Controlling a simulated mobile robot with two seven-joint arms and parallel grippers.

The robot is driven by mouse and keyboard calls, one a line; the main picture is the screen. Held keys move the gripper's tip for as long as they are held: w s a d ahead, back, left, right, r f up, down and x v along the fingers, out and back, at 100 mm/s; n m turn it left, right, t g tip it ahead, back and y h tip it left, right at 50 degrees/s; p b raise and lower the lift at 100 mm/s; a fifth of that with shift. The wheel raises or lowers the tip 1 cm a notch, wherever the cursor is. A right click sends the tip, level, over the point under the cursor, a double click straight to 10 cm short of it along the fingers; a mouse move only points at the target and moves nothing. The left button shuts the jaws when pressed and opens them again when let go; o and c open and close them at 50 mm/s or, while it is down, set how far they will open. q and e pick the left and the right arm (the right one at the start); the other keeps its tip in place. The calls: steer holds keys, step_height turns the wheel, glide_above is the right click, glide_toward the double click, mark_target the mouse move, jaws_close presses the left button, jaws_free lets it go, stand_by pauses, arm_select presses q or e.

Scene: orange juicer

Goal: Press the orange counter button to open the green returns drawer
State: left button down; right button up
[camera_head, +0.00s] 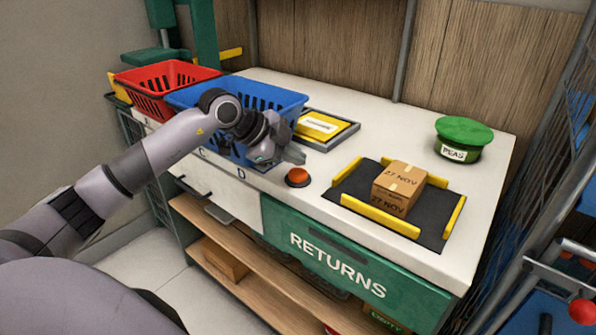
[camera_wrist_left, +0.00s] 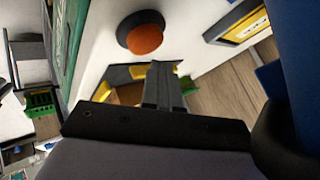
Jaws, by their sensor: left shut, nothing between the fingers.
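The orange button (camera_head: 298,175) sits on a dark round base near the front edge of the white counter (camera_head: 300,211). The green drawer (camera_head: 335,262) marked RETURNS is in the counter's front below it, its face flush with the front. My left gripper (camera_head: 297,155) is shut and empty, just above and behind the button, apart from it. In the left wrist view the button (camera_wrist_left: 146,38) shows clear beside the shut fingers (camera_wrist_left: 163,83). My right gripper is not in view.
A blue basket (camera_head: 250,98) stands left of and behind my gripper, with a red basket (camera_head: 165,85) further left. A cardboard box (camera_head: 398,185) sits on a black mat with yellow rails to the right. A green-lidded PEAS tin (camera_head: 463,138) stands at the back right.

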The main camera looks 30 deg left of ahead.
mark_target(294, 174)
arm_select(q)
steer(key=shift+f, duration=0.1)
stand_by(0.7)
steer(key=shift+f, duration=0.35)
steer(key=shift+f+b, duration=0.4)
steer(key=shift+f, duration=0.2)
stand_by(0.7)
stand_by(0.3)
steer(key=shift+r+p, duration=0.95)
steer(key=shift+r, duration=0.15)
step_height(294, 174, up, 5)
steer(key=p, duration=0.4)
steer(key=shift+p, duration=0.3)
stand_by(0.3)
